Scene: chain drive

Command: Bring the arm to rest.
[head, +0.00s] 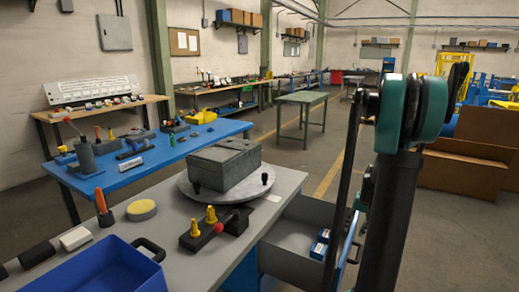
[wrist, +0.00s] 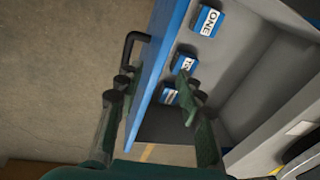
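My arm (head: 388,190) stands at the right of the head view, bent at a green and black joint, its lower links running down past the open drawer. My gripper (wrist: 150,92) shows in the wrist view with its two fingers spread apart and nothing between them. Behind them in the picture is the blue front edge of the drawer (wrist: 158,85); I cannot tell how far off it is. The drawer's black handle (wrist: 133,42) is beyond the left finger. In the head view the gripper itself cannot be made out.
The grey drawer (head: 290,236) is pulled out and holds small blue boxes (head: 320,245). The grey bench (head: 150,232) carries a round plate with a grey block (head: 224,165), a blue bin (head: 95,268) and a fixture with yellow pegs.

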